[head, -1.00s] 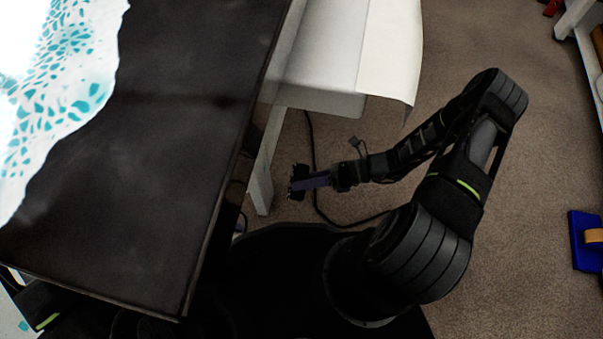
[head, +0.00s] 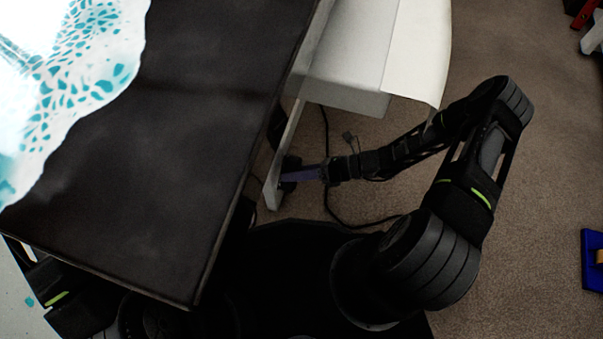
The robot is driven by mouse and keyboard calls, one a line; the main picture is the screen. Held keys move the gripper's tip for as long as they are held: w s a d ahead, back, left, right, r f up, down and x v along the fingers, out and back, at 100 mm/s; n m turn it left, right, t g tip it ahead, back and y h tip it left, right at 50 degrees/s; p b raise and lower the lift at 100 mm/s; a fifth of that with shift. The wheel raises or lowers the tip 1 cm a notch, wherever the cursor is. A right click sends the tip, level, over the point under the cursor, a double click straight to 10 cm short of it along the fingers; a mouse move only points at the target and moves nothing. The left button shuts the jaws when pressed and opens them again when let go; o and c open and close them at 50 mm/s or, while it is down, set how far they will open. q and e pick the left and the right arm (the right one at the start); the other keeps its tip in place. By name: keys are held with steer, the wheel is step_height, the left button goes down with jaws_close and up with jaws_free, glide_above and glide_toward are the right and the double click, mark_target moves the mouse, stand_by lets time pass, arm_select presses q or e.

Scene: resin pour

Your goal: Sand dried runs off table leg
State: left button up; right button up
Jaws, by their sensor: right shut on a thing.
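A pale table leg (head: 273,190) stands beside the dark tabletop edge, below a white surface. My right gripper (head: 302,174) reaches in from the right, low down, and is shut on a small dark block (head: 289,164). The block is at the leg, overlapping its right side in the picture; I cannot tell whether it touches. Dried runs on the leg are too small to make out. The dark tabletop (head: 190,130) with white and teal resin (head: 75,75) fills the left. My left gripper is not in view; only part of the left arm shows at bottom left.
A white sheet (head: 418,50) hangs over the white surface above my right forearm. A dark cable (head: 327,140) runs down to the carpet behind the gripper. A blue object (head: 595,262) lies at the right edge. The carpet (head: 540,160) on the right is mostly clear.

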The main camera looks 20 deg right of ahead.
steer(key=shift+w+a, duration=0.55)
steer(key=shift+a, duration=0.25)
stand_by(0.9)
steer(key=shift+w+d+f+b, duration=0.1)
steer(key=shift+w+d+b, duration=0.65)
steer(key=shift+w, duration=0.4)
steer(key=shift+w+d, duration=0.4)
steer(key=shift+w, duration=0.05)
steer(key=shift+w+a, duration=0.1)
steer(key=shift+a, duration=0.05)
